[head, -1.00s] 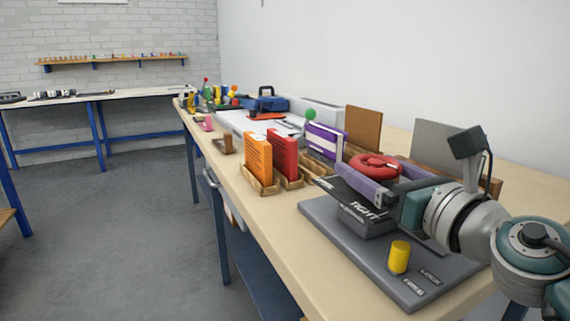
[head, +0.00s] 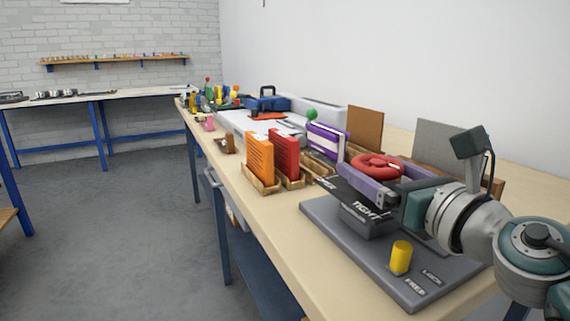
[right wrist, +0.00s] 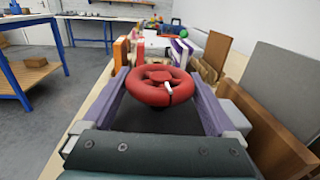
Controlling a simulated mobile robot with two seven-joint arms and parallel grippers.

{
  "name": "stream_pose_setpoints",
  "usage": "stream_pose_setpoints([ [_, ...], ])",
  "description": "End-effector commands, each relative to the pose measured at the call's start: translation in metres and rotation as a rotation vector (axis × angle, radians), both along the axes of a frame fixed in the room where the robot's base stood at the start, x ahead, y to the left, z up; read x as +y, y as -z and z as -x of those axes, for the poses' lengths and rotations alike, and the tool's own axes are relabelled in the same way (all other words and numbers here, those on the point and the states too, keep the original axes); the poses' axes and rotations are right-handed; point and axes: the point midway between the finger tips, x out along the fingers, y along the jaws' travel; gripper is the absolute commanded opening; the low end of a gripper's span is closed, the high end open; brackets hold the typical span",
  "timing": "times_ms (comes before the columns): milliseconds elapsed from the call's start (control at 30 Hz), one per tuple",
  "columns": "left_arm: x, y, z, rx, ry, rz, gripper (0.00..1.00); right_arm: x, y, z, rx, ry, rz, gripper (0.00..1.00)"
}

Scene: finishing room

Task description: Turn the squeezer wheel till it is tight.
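The squeezer wheel (head: 376,166) is a red ring with spokes and a white mark, above a dark squeezer block (head: 366,221) lettered TIGHT. The block stands on a grey base plate (head: 335,222). My right gripper (head: 372,178) has its purple-grey fingers on opposite sides of the wheel. In the right wrist view the wheel (right wrist: 160,87) fills the space between the fingertips with no clear gap, so the gripper appears shut on its rim. The near finger hides part of the wheel in the head view. My left gripper is not in view.
A yellow cylinder (head: 400,257) stands on the plate's front part. Orange (head: 259,158) and red (head: 284,154) upright pieces stand in wooden holders left of the squeezer. Brown (head: 365,131) and grey (head: 450,148) boards stand behind. The floor (head: 120,220) left of the bench is clear.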

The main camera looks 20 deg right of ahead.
Motion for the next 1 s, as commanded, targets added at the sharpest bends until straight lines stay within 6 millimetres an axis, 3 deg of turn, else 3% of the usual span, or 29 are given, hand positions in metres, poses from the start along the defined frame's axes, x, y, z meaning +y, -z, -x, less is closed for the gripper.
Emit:
stream_pose_setpoints([
  [367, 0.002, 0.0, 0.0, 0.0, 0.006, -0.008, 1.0, 0.0, 0.0, 0.003, 0.0, 0.0, 0.0, 1.0],
  [800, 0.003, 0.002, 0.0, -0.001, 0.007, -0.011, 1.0, 0.001, 0.002, 0.075, 0.002, 0.0, 0.002, 1.0],
  [1000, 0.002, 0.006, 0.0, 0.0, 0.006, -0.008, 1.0, 0.001, 0.001, 0.095, -0.001, 0.0, 0.0, 1.0],
])
